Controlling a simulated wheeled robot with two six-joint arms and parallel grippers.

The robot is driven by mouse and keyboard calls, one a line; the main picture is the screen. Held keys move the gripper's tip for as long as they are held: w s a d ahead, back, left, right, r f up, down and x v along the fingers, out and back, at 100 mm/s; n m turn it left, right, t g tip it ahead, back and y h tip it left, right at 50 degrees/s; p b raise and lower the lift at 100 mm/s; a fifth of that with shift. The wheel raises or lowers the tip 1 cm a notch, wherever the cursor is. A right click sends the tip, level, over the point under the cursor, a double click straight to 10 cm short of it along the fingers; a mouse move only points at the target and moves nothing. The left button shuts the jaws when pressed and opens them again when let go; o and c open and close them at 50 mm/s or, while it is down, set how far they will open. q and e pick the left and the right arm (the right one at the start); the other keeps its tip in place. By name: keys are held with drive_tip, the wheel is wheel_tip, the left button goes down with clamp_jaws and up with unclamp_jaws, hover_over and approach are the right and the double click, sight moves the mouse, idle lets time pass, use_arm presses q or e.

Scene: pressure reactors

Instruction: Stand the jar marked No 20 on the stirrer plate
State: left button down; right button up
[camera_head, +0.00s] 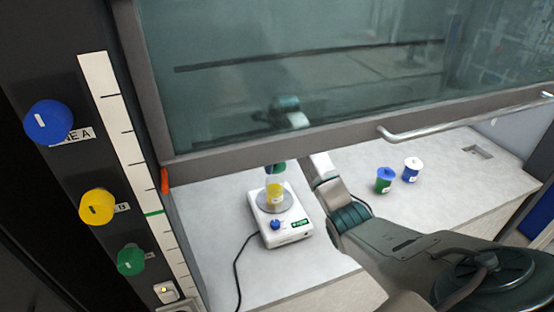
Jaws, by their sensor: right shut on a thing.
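My right arm reaches in under the sash. My left gripper is not in view.
A green jar with a blue lid (384,180) and a blue jar with a white lid (412,169) stand right of my arm. The raised glass sash (300,70) has a lower frame and handle above the worktop. A black cable (238,262) runs left of the plate.

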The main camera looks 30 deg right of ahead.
sight(275, 169)
drive_tip(key=shift+f, duration=0.5)
wheel_tip(275, 169, down, 4)
drive_tip(key=shift+w+r+b, duration=0.15)
drive_tip(key=shift+r+b, duration=0.1)
drive_tip(key=shift+b, duration=0.95)
drive_tip(key=shift+f, duration=0.35)
drive_tip(key=shift+f+b, duration=0.25)
drive_tip(key=shift+b, duration=0.15)
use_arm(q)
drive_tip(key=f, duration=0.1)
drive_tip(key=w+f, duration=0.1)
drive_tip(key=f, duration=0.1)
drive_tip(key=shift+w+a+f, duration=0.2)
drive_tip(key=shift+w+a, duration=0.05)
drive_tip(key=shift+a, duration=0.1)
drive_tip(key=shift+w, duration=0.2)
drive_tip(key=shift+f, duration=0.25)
use_arm(e)
drive_tip(key=shift+f, duration=0.15)
